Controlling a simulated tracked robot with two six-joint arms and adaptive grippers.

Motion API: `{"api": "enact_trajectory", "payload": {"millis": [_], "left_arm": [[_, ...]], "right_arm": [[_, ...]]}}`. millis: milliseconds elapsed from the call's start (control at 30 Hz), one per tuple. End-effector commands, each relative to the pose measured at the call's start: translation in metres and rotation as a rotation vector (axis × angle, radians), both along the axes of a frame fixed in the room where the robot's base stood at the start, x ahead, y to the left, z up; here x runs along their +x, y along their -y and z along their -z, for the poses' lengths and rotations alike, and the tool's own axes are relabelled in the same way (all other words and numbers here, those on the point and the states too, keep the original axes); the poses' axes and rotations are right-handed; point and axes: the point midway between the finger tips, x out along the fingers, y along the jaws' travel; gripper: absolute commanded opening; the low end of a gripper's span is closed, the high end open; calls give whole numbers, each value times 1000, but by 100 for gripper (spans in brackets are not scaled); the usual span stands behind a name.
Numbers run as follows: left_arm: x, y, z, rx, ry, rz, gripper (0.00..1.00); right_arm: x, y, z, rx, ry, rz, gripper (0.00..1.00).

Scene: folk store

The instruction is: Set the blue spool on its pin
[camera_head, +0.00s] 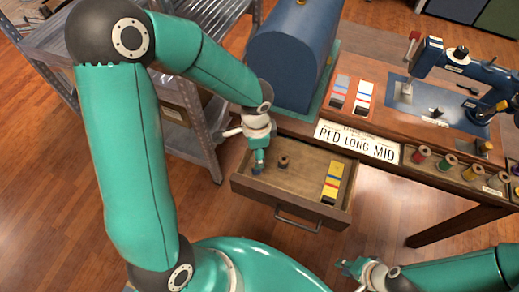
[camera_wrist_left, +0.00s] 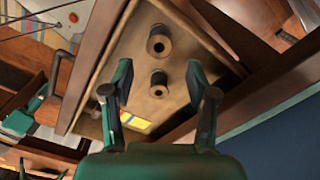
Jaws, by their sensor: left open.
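My left gripper (camera_head: 258,168) is low over the open drawer (camera_head: 262,190), and its fingers (camera_wrist_left: 160,92) stand apart in the left wrist view. A small spool with a tan top (camera_wrist_left: 158,82) lies between the open fingertips. A second such spool (camera_wrist_left: 159,41) stands beyond it; one brown spool (camera_head: 283,161) shows in the head view. On the rail at right, red (camera_head: 421,154), green (camera_head: 447,162) and yellow (camera_head: 473,172) spools stand in a row. My right gripper (camera_head: 358,270) is in front of the drawer, apart from it.
A yellow-banded box (camera_head: 331,183) lies in the drawer's right side. A sign reading "RED LONG MID" (camera_head: 357,141) is above the drawer. A blue sewing machine (camera_head: 460,68) and a large blue rounded case (camera_head: 292,55) stand on the table. A metal shelf (camera_head: 207,135) stands at left.

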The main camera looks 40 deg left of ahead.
Motion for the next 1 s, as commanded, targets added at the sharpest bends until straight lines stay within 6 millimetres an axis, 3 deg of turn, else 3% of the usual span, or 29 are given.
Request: {"api": "enact_trajectory", "payload": {"millis": [33,500,1000], "left_arm": [[0,0,10,0,-1,-1,58],[0,-1,55,0,0,-3,58],[-1,-1,63,0,0,-3,58]], "right_arm": [[0,0,9,0,0,0,22],[0,0,50,0,0,0,22],[0,0,58,0,0,0,22]]}}
